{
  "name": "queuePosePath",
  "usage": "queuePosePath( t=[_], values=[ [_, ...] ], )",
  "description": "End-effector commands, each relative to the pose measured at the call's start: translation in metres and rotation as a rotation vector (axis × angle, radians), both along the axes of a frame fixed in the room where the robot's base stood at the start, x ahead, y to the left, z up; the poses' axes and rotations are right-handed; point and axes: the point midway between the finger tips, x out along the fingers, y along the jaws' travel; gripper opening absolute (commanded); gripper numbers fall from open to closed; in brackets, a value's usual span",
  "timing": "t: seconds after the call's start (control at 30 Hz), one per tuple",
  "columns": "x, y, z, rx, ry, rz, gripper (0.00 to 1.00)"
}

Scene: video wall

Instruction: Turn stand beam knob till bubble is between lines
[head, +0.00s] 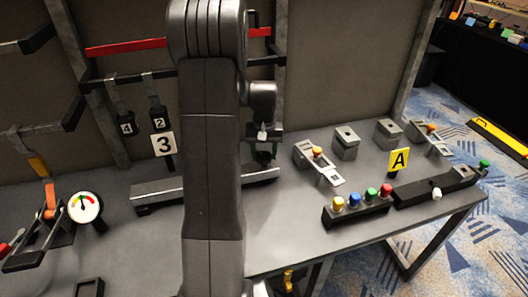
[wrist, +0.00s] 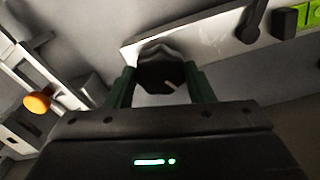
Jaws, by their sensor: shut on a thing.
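The stand beam (head: 160,192) is a grey bar on the table, partly hidden behind my arm in the head view. In the wrist view the beam (wrist: 205,45) is a pale bar running up to the right. Its knob (wrist: 162,68) is dark and ridged, with a short pale mark pointing to the lower right. My gripper (wrist: 160,85) has a finger on each side of the knob and is shut on it. In the head view my gripper (head: 264,158) is at the beam's right end. A lime-green vial (wrist: 309,14) is cut off at the frame's edge; I cannot make out its bubble.
A bracket with an orange knob (head: 317,152) stands right of the beam. A strip of coloured buttons (head: 357,205) and a yellow A sign (head: 399,160) are further right. A number 3 sign (head: 164,145) stands behind the beam, and a dial gauge (head: 84,207) is at left.

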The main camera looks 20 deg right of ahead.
Motion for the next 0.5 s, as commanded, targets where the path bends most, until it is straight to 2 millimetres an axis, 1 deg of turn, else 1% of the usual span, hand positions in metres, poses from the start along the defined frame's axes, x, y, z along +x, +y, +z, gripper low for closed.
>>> queuePosePath(
  t=[0.2,0.5],
  values=[
    [-0.0007,0.0001,-0.0014,0.001,0.003,-0.190,0.25],
    [-0.0011,0.0003,-0.0022,0.003,0.006,-0.383,0.25]
  ],
)
